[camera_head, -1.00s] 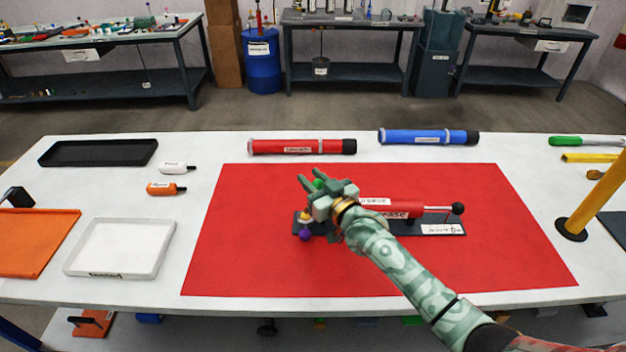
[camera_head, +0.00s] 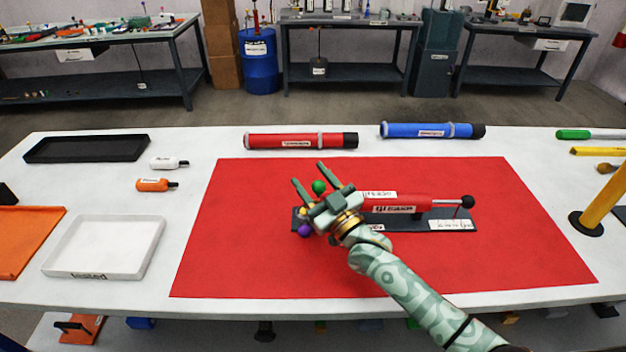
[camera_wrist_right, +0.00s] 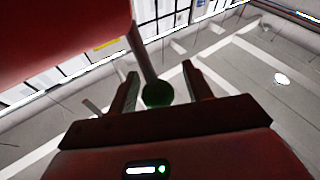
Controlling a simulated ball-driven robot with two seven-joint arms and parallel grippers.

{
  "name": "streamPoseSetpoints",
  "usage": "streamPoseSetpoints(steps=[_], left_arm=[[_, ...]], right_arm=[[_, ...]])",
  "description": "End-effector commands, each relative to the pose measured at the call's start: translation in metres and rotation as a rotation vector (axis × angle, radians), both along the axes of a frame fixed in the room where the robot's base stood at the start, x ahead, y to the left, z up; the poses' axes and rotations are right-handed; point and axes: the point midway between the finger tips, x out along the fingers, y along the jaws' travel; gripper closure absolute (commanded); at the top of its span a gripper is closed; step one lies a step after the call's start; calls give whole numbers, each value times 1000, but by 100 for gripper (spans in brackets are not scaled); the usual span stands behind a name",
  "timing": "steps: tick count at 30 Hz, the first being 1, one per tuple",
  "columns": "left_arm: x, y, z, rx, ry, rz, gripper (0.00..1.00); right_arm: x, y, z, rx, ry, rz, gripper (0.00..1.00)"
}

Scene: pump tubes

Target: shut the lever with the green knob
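The green knob (camera_head: 318,187) stands near the left end of the red pump tube (camera_head: 405,203), which lies in a dark holder (camera_head: 445,224) on the red mat. The right wrist view shows the green knob (camera_wrist_right: 158,94) on the end of a thin metal rod. My right gripper (camera_head: 309,180) is open, with one finger on each side of the knob. In the right wrist view, gaps show between the knob and both fingers (camera_wrist_right: 161,82). A purple knob (camera_head: 304,230) sits lower, just below the gripper. My gripper hides part of the holder's left end. My left gripper is out of view.
A red tube (camera_head: 285,141) and a blue tube (camera_head: 415,130) lie behind the red mat (camera_head: 235,255). A white tray (camera_head: 75,271) and black tray (camera_head: 85,149) are at left. A yellow post (camera_head: 600,195) stands at right. The mat's left side is clear.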

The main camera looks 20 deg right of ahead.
Motion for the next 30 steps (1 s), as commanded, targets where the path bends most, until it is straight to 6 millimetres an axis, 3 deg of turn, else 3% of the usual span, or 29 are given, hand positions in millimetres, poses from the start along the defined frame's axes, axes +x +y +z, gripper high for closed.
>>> streamPoseSetpoints(steps=[8,11,21,30], left_arm=[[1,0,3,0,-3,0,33],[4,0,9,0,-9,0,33],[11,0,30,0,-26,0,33],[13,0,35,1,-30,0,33]], right_arm=[[-8,-3,-2,0,1,0,50],[-24,-9,-7,-1,2,1,50],[-105,-39,-8,-1,2,1,50],[-138,-51,-9,0,0,0,50]])
